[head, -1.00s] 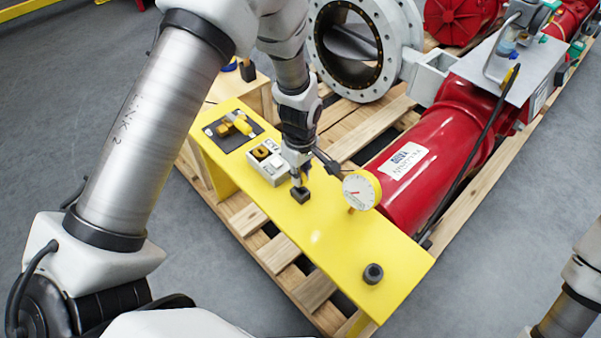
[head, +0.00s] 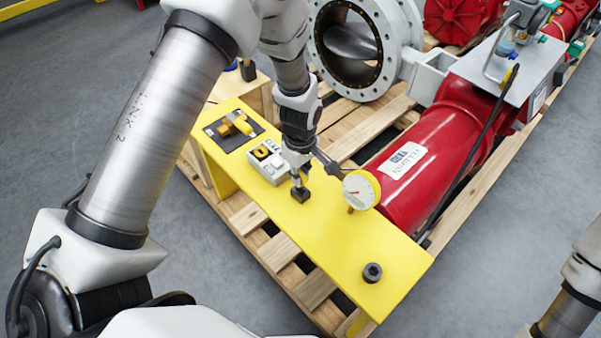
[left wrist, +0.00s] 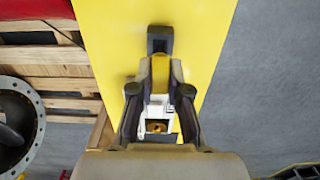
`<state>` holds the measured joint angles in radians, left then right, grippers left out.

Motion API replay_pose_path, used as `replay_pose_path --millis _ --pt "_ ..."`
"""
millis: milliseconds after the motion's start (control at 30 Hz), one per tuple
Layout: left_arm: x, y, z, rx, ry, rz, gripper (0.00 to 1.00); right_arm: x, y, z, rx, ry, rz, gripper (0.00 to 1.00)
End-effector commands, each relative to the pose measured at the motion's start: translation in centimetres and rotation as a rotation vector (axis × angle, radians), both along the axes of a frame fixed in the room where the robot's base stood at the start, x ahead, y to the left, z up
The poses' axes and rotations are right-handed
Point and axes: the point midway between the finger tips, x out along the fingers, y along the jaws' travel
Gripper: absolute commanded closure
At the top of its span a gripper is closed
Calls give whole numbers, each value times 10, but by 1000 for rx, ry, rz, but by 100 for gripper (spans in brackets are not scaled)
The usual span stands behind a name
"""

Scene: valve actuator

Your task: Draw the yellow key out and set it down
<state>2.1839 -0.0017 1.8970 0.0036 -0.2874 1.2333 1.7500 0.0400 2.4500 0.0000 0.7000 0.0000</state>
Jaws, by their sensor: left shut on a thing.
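My left gripper (head: 299,178) reaches down over the yellow bench (head: 335,250), just beside a white switch box (head: 272,167). In the left wrist view the gripper (left wrist: 160,90) is shut on a darker yellow piece, which I take to be the yellow key (left wrist: 160,72). A small black block (head: 303,196) is close beyond the fingertips, and it also shows in the left wrist view (left wrist: 160,40). I cannot tell whether the key touches the block. The key is mostly hidden in the head view. My right gripper is out of view.
A dial gauge (head: 361,190) stands right of the gripper. A black round fitting (head: 373,273) is on the bench's near end. A yellow-handled valve (head: 235,124) is on its far end. A red cylinder (head: 430,160) and a grey flange (head: 398,75) lie beyond. The near bench top is mostly clear.

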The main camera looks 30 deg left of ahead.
Motion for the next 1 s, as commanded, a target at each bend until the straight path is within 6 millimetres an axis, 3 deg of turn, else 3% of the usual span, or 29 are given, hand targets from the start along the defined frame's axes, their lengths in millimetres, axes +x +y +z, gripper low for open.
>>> replay_pose_path --millis 1000 --pt "0 0 -14 0 0 0 100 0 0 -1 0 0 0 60"
